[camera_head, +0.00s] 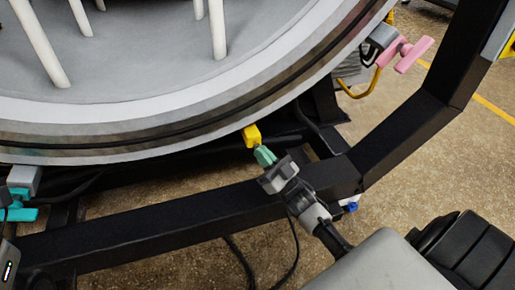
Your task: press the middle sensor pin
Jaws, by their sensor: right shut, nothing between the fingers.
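A small yellow block (251,135) sits under the lower rim of the round furnace door opening. It appears to be the middle sensor pin or its mount; I cannot tell a separate pin on it. My right gripper (265,157) reaches in from the lower right, with its green fingertips close together and nothing visible between them. The tips are right at the lower end of the yellow block and appear to touch it, though a small gap cannot be ruled out. The fingers of my left gripper are not seen.
The furnace rim (150,142) curves above. A black frame bar (150,228) runs below and rises at right. A teal clamp (21,214) is at the left and a pink clamp handle (414,54) at upper right. Thin cables hang over the floor.

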